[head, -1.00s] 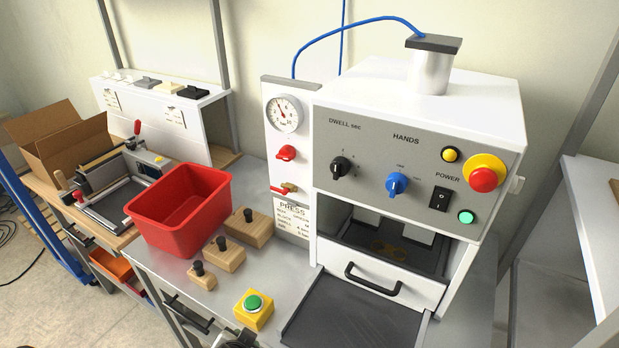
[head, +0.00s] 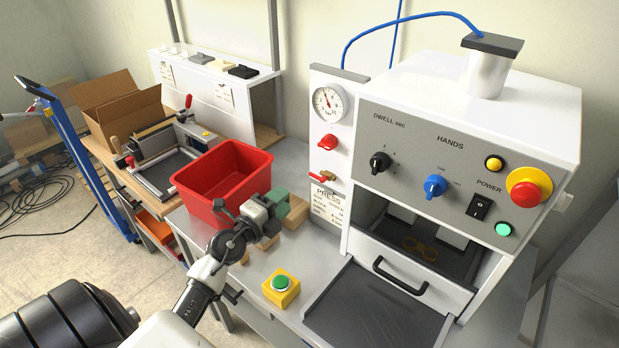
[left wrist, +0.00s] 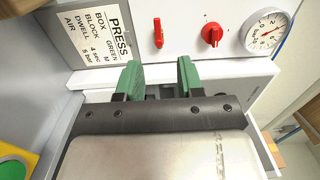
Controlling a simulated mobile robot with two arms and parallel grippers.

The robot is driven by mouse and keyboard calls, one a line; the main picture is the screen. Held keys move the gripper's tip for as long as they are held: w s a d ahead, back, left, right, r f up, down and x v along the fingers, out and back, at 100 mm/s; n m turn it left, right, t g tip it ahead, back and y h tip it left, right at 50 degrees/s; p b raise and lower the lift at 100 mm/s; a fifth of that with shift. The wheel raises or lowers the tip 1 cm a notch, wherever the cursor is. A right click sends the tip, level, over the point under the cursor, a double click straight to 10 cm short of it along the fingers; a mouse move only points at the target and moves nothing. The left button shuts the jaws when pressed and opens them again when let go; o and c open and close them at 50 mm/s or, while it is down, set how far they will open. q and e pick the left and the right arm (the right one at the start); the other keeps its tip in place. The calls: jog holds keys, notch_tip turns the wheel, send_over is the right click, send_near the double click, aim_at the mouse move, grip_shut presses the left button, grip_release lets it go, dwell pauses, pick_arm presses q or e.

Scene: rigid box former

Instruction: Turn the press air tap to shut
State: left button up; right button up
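The press air tap (head: 322,178) is on the white panel left of the press, below a red knob (head: 328,142) and a round gauge (head: 328,103). Its red lever lies crosswise on the panel. In the left wrist view the tap's red lever (left wrist: 158,32) is beyond the fingers, with the red knob (left wrist: 211,34) and gauge (left wrist: 266,32) to its right. My left gripper (head: 284,207) has green fingers and is in front of the panel, apart from the tap. In the left wrist view its two fingers (left wrist: 158,78) are spread with nothing between them. My right gripper is not in view.
A red bin (head: 225,180) stands left of my left gripper. Wooden blocks (head: 297,213) are partly hidden behind the gripper. A yellow box with a green button (head: 281,287) is on the table in front. The press drawer (head: 405,278) has a black handle. A label (head: 327,203) hangs below the tap.

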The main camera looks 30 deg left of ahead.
aim_at(313, 176)
pick_arm(q)
jog(key=w, duration=1.1)
jog(key=shift+d+f, duration=0.15)
jog(key=shift+d, duration=0.2)
jog(key=shift+s, duration=0.1)
grip_shut()
